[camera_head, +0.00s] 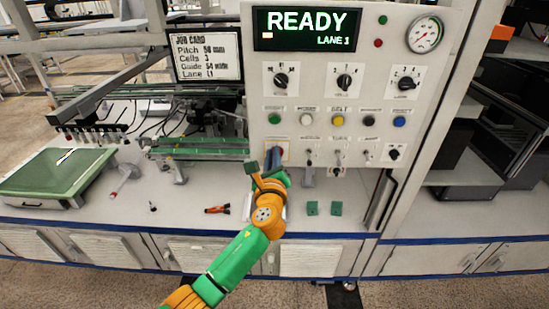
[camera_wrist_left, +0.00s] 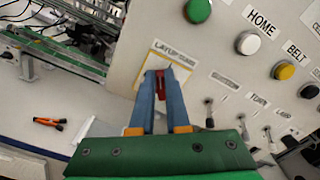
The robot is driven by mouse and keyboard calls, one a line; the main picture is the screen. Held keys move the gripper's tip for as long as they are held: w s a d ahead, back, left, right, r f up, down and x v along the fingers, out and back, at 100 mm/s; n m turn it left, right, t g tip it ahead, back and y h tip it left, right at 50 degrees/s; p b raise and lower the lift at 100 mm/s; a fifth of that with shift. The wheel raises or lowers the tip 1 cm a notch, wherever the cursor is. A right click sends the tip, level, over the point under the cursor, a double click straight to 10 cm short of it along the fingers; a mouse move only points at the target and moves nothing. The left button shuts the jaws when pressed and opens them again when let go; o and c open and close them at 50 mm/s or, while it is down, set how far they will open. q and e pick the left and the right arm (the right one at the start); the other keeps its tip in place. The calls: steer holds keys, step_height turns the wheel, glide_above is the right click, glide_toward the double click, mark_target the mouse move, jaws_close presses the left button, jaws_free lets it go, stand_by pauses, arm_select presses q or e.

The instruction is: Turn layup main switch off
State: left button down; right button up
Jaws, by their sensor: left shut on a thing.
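The layup main switch (camera_wrist_left: 161,88) is a small red handle on a white plate with a yellow border, labelled "LAYUP MAIN", at the lower left of the control panel. In the wrist view my left gripper (camera_wrist_left: 160,78) has its two blue fingers closed around the red handle. In the head view the left gripper (camera_head: 273,155) reaches up to the switch plate (camera_head: 284,147), and its fingers hide the handle. The display (camera_head: 306,28) above is lit and reads "READY". My right gripper is in neither view.
Several knobs, coloured buttons (camera_head: 337,120) and small toggles (camera_head: 338,156) sit right of the switch. An orange tool (camera_head: 217,209) and two green blocks (camera_head: 312,208) lie on the bench (camera_head: 190,222). A green-topped box (camera_head: 48,172) stands at left.

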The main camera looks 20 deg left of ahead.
arm_select(q)
steer(key=n+b, duration=0.1)
steer(key=n, duration=0.2)
steer(key=f+n+b, duration=0.1)
steer(key=n+b, duration=0.1)
steer(key=n, duration=0.2)
steer(key=n+b, duration=0.1)
steer(key=n, duration=0.3)
steer(key=shift+s+a+f+b, duration=0.1)
steer(key=shift+a+f+b, duration=0.25)
steer(key=shift+a, duration=0.05)
steer(key=shift+n, duration=0.3)
steer(key=c, duration=0.9)
jaws_free()
steer(key=shift+s, duration=0.15)
steer(key=v, duration=0.7)
